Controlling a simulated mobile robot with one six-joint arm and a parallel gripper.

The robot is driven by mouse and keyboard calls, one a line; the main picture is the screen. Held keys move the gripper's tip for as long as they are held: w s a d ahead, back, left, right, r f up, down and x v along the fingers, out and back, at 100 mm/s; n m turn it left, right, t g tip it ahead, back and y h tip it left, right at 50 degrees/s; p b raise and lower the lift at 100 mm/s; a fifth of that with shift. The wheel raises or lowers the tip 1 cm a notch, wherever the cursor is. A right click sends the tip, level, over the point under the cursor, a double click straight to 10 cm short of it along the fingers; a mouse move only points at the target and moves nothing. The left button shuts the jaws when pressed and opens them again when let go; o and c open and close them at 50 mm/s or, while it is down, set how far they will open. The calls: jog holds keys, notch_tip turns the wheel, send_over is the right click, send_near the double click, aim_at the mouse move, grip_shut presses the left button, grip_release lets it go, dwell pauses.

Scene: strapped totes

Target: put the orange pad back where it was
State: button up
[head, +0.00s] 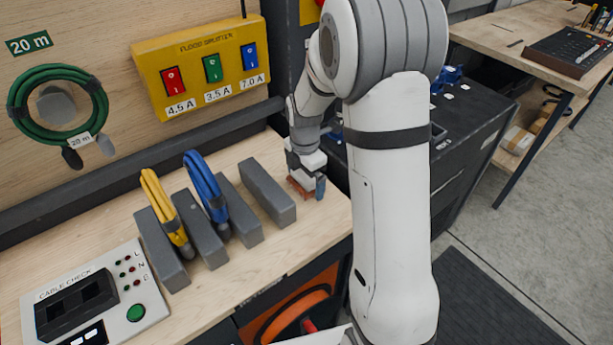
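My gripper (306,186) is low at the right end of the wooden bench, right of the grey blocks. A small orange-brown piece (299,188) shows at its tip, close to the bench top. It may be the orange pad, but it is too small and partly covered to be sure. A small blue piece (320,187) shows just right of it. I cannot tell whether my fingers are closed on either piece, or whether the orange-brown piece touches the bench.
Grey upright blocks (267,192) stand on the bench, with a yellow cable (166,211) and a blue cable (206,188) hung among them. A cable check box (134,277) sits at front left. A yellow splitter (205,57) is on the wall. Bare bench lies in front of the blocks.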

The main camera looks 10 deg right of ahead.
notch_tip(320, 180, up, 12)
jog(key=shift+f, duration=0.25)
jog(key=s+r+m+t, duration=0.1)
jog(key=s+m, duration=1)
jog(key=s+r+m+t, duration=0.1)
jog(key=s+r+m, duration=0.1)
jog(key=s+m, duration=0.9)
jog(key=shift+r+m+t, duration=0.25)
jog(key=shift+m+t, duration=0.05)
jog(key=shift+t, duration=0.1)
jog(key=shift+d, duration=0.1)
dwell(1.1)
